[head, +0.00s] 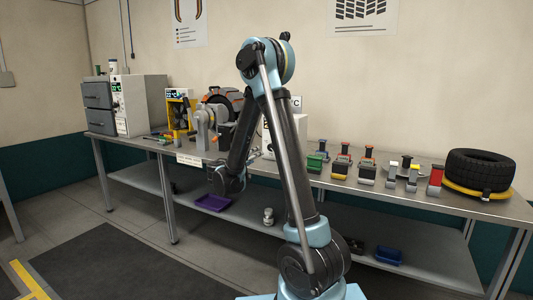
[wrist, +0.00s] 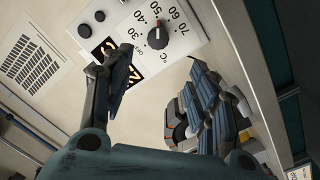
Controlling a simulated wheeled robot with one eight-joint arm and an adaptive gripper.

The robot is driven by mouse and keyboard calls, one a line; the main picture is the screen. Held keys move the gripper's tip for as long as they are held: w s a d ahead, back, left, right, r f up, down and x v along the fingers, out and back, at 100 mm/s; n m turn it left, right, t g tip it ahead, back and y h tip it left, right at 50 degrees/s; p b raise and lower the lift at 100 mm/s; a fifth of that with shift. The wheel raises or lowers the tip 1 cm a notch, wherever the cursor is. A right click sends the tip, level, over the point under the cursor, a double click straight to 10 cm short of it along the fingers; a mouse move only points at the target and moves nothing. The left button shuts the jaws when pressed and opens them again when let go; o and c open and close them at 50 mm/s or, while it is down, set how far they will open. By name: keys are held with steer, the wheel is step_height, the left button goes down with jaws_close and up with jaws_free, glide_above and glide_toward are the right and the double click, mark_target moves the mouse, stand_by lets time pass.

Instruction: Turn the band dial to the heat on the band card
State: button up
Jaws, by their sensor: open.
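The band dial (wrist: 157,38) is a black knob with a red pointer on a white panel, in the wrist view's upper middle. Its pointer is toward the top of the picture, near the 50 mark; numbers from 30 upward ring it. A dark display (wrist: 103,47) with lit orange digits lies left of it, partly behind a finger, so I cannot read it whole. My gripper (wrist: 163,94) is open and empty, its fingers apart below the dial and not touching it. In the head view a white card marked °C (head: 296,102) shows behind my arm, its number hidden.
Purple (head: 213,202) and blue (head: 388,255) trays sit on the lower shelf. The floor in front is clear.

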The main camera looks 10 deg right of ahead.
steer(key=w+d+m, duration=0.1)
steer(key=w+d, duration=0.2)
steer(key=w, duration=0.1)
steer(key=w+d+m, duration=0.1)
steer(key=w+d, duration=0.2)
steer(key=w+d+m, duration=0.1)
steer(key=w+d, duration=0.2)
steer(key=w, duration=0.1)
steer(key=shift+w+d+r, duration=0.1)
steer(key=shift+w+d, duration=0.2)
steer(key=shift+d, duration=0.05)
stand_by(0.4)
steer(key=c, duration=1.1)
